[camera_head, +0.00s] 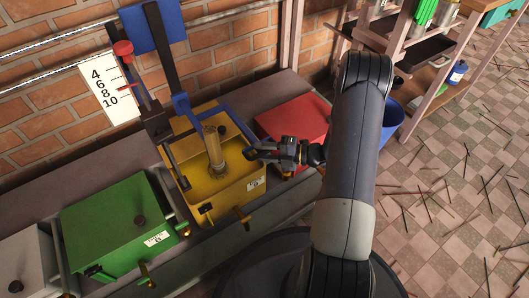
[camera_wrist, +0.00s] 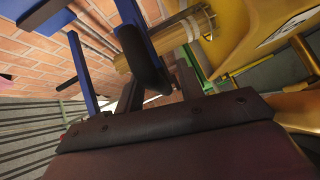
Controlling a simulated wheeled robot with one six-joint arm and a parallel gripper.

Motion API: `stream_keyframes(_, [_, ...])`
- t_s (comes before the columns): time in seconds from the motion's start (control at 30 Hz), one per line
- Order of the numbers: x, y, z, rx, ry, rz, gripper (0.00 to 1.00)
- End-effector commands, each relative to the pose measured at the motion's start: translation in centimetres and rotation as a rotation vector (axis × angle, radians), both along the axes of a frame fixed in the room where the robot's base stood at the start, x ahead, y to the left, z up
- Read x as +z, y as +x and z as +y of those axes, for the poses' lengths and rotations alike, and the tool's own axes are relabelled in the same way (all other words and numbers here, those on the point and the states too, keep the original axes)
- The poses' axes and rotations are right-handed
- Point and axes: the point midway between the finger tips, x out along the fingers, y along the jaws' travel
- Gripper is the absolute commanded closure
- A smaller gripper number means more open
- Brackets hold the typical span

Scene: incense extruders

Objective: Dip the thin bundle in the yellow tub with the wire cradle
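The yellow tub (camera_head: 228,188) stands open in the row by the wall. The thin bundle (camera_head: 213,148), a tan bunch of sticks, stands nearly upright in it, its lower end inside the tub. A blue lever (camera_head: 236,123) runs along the tub's right side to a dark handle. My gripper (camera_head: 252,152) is at that handle, just right of the tub. In the wrist view the black handle (camera_wrist: 147,62) reaches between my fingers, which look apart; contact is unclear. The bundle (camera_wrist: 185,35) and yellow tub (camera_wrist: 245,40) show beyond.
A red tub (camera_head: 296,118) stands right of the yellow one, a green lidded tub (camera_head: 112,222) and a grey one (camera_head: 25,262) to the left. A number card (camera_head: 108,93) and a red-knobbed post (camera_head: 123,48) stand behind. A blue bucket (camera_head: 391,118) is right of my arm.

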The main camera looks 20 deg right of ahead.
Motion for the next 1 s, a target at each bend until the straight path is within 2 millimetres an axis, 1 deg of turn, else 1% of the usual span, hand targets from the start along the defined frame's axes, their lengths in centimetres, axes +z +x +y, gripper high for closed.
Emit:
stream_keyframes(0.13, [0.02,-0.01,-0.03,0.0,0.0,0.0,0.64])
stream_keyframes(0.57, [0.01,-0.01,-0.05,0.0,0.0,0.0,0.99])
stream_keyframes(1.0, [0.04,-0.01,-0.06,0.0,0.0,0.0,1.0])
